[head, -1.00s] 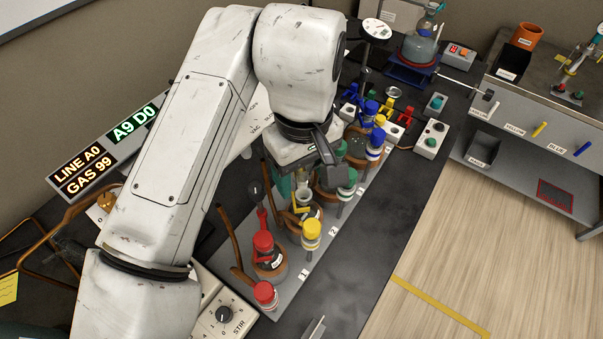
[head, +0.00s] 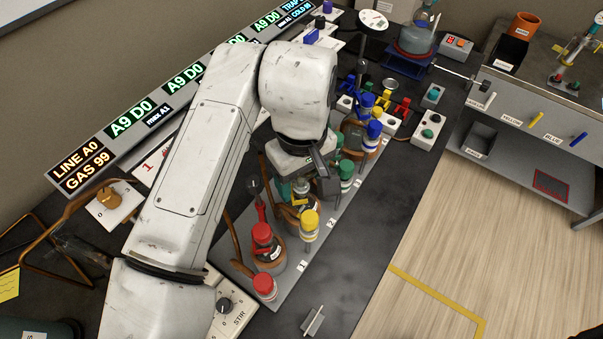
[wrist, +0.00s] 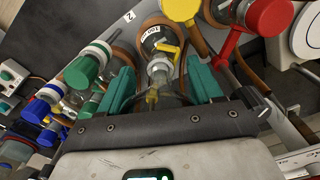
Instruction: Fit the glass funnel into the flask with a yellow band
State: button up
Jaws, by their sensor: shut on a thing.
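My gripper (wrist: 161,88) is shut on the clear glass funnel (wrist: 168,88), which shows faintly between its teal fingers in the wrist view. My gripper (head: 302,178) hangs over the flask with yellow parts (head: 300,207) in the head view. That flask (wrist: 151,33) has a dark body, a white label and a yellow tap. A pale ring, seemingly its neck, lies just beyond the fingertips. I cannot tell whether the funnel's stem is inside the neck or only above it. The arm and fingers hide much of the funnel in the head view.
The dark bench (head: 390,210) is clear to the right, apart from a small metal piece (head: 313,320).

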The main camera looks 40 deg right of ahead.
jog(key=shift+f, duration=0.1)
jog(key=o, duration=1.1)
jog(key=shift+c, duration=0.2)
jog(key=shift+r+p, duration=0.35)
jog(key=shift+r, duration=0.3)
notch_tip(320, 180, up, 12)
jog(key=b, duration=0.1)
